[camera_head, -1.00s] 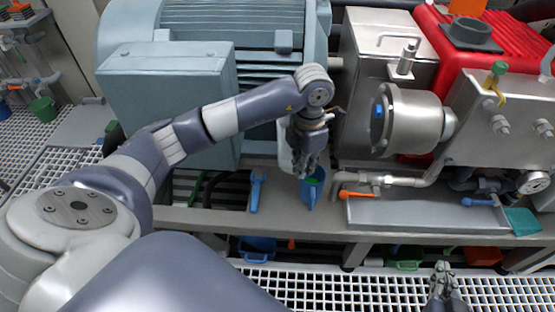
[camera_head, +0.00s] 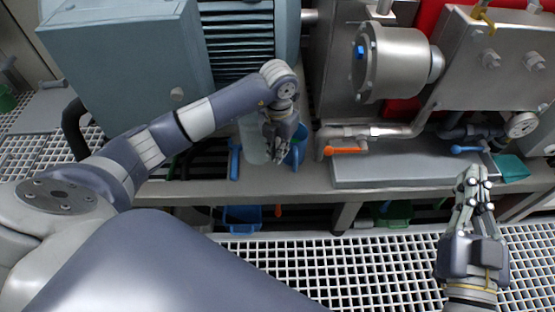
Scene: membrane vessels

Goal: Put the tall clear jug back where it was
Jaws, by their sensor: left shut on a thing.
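The tall clear jug (camera_head: 254,145) is a pale, see-through vessel near the front of the metal bench, below the grey-blue machine housing. My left gripper (camera_head: 279,153) points down at the jug's right side and is shut on it, partly covering it. I cannot tell whether the jug's base touches the bench. A blue jug (camera_head: 299,150) with green inside stands just right of the gripper, partly hidden by it. My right gripper (camera_head: 473,176) is raised over the floor grating at the right, with nothing visible in it; its finger gap is unclear.
A blue tool (camera_head: 235,160) is left of the clear jug. To the right are an orange-handled valve (camera_head: 344,151), a metal tray (camera_head: 400,176), a blue-handled valve (camera_head: 466,150) and a teal scoop (camera_head: 511,168). A blue bin (camera_head: 242,218) sits under the bench.

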